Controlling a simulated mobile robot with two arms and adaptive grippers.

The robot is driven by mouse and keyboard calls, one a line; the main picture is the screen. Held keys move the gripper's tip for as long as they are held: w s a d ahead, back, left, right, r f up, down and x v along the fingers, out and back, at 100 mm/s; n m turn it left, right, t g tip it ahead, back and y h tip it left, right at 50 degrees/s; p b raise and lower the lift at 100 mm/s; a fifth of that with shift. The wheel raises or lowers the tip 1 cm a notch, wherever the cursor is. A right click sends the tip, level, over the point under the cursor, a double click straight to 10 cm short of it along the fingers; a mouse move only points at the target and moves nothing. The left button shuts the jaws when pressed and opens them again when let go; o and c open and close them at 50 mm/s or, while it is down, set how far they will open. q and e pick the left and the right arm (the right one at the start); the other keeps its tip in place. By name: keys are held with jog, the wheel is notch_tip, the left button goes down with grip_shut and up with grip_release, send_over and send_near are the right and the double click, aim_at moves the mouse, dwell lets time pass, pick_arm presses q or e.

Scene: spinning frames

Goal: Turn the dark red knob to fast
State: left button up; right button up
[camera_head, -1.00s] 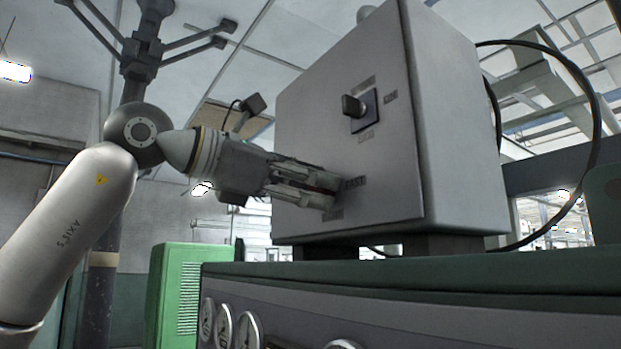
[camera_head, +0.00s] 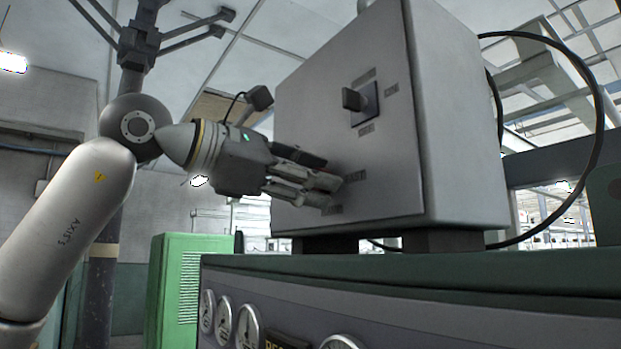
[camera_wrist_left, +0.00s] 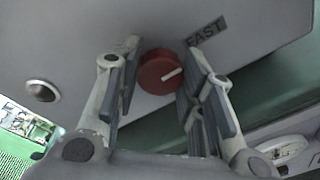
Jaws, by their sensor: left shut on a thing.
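The dark red knob (camera_wrist_left: 156,73) is on the face of a grey control box (camera_head: 340,140). In the left wrist view it is round, with a white pointer line aimed right and slightly up. The label FAST (camera_wrist_left: 206,32) is above and to the right of it. My left gripper (camera_head: 328,193) is at the lower part of the box face, and its fingers hide the knob in the head view. In the left wrist view my left gripper (camera_wrist_left: 164,52) has one finger on each side of the knob and is shut on it. My right gripper is not in view.
A black rotary switch (camera_head: 355,100) sticks out of the box face above my gripper. A black cable (camera_head: 598,120) loops at the box's right. The box stands on a green-topped cabinet (camera_head: 420,268) with gauges. A green cabinet (camera_head: 185,275) stands behind at left.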

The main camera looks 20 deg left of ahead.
pick_arm(q)
jog(key=o, duration=1)
jog(key=shift+o, duration=0.2)
jog(key=v, duration=1.2)
jog(key=shift+s, duration=0.1)
